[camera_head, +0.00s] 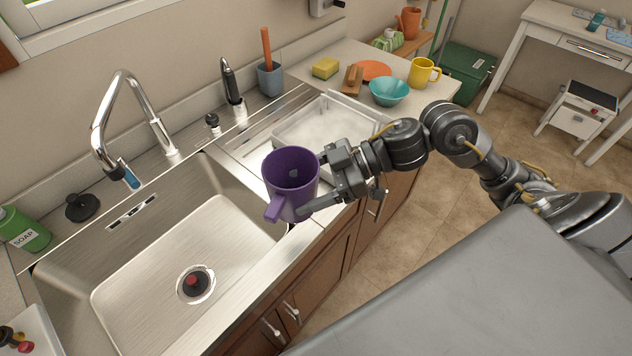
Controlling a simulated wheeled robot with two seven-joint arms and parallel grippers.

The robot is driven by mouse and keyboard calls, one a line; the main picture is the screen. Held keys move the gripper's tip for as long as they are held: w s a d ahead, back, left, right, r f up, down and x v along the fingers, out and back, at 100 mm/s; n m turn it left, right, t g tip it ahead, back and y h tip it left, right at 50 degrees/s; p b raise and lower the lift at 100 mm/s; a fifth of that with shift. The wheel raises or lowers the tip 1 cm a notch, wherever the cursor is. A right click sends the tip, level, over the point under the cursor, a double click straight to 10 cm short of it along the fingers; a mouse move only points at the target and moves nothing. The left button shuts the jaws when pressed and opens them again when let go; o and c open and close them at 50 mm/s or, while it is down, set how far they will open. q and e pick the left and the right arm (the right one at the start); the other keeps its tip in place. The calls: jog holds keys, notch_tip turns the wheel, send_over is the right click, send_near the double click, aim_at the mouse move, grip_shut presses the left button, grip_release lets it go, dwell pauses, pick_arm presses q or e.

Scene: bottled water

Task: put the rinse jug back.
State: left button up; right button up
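The purple jug (290,178) is held at the right end of the sink, over the rim beside the drainboard. It is roughly upright with its open top facing up, and its handle points to the lower left. My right gripper (318,182) comes in from the right and is shut on the jug's side, with one finger in front and the other toward the back. Whether the jug's base touches the rim cannot be told. My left gripper is not in view.
The steel sink (150,270) is empty except for a red-topped drain plug (195,282). The faucet (125,120) stands at the back. A clear tray (325,125) sits right of the sink. A teal bowl (389,92) and yellow mug (423,73) stand beyond.

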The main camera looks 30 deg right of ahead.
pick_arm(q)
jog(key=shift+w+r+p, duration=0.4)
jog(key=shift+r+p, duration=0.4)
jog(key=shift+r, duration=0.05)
pick_arm(e)
jog(key=w+d+f, duration=0.8)
jog(key=w+f, duration=0.1)
jog(key=shift+d+f, duration=0.15)
jog(key=shift+f, duration=0.1)
notch_tip(320, 180, down, 2)
jog(key=shift+f+p, duration=0.1)
jog(key=shift+p, duration=0.6)
jog(key=shift+f, duration=0.2)
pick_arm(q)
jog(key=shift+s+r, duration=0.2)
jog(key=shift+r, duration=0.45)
pick_arm(e)
jog(key=shift+f, duration=0.1)
